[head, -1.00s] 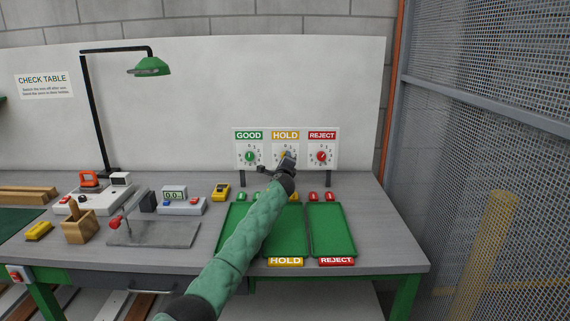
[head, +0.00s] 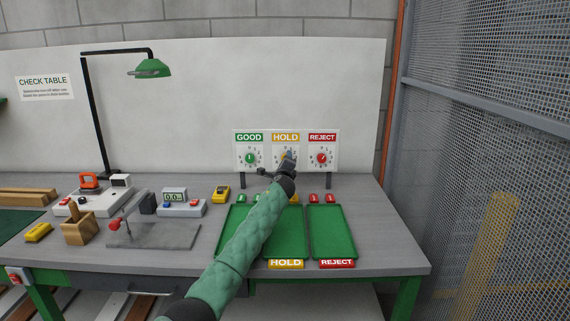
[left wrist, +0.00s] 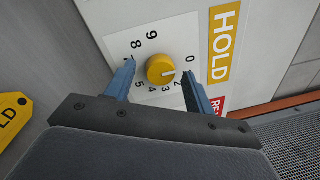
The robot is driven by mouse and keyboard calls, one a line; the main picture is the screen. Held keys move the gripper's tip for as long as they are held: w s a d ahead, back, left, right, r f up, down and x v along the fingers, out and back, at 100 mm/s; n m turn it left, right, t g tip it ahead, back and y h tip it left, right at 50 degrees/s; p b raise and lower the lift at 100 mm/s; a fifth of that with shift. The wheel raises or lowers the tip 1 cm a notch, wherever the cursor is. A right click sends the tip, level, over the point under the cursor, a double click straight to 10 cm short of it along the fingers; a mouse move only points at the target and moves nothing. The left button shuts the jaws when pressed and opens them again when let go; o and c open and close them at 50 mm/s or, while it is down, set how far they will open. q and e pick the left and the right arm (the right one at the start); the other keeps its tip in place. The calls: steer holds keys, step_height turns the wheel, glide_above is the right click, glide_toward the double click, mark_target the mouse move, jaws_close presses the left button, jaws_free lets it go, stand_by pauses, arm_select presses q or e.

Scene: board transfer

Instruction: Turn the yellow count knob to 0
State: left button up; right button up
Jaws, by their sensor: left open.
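The yellow count knob (left wrist: 161,70) sits on the white HOLD dial plate (left wrist: 115,45), with digits around it. In the left wrist view its pale pointer mark faces right and slightly down, below the 0, toward the side where the 2 is. My left gripper (left wrist: 162,77) is open, with one finger on each side of the knob; gaps show, and I cannot tell how near the tips are to the plate. In the head view my left gripper (head: 287,160) covers part of the HOLD dial (head: 278,146). My right gripper is not in view.
The green GOOD knob (head: 250,157) and red REJECT knob (head: 321,157) flank the HOLD dial on the same panel. Green trays (head: 333,232) lie below. A mesh fence (head: 490,110) rises at right.

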arm_select(q)
steer(key=shift+s, duration=0.15)
steer(key=s, duration=0.7)
steer(key=shift+s+a+f+b, duration=0.2)
steer(key=shift+s+f+b, duration=0.05)
steer(key=shift+f+b, duration=0.1)
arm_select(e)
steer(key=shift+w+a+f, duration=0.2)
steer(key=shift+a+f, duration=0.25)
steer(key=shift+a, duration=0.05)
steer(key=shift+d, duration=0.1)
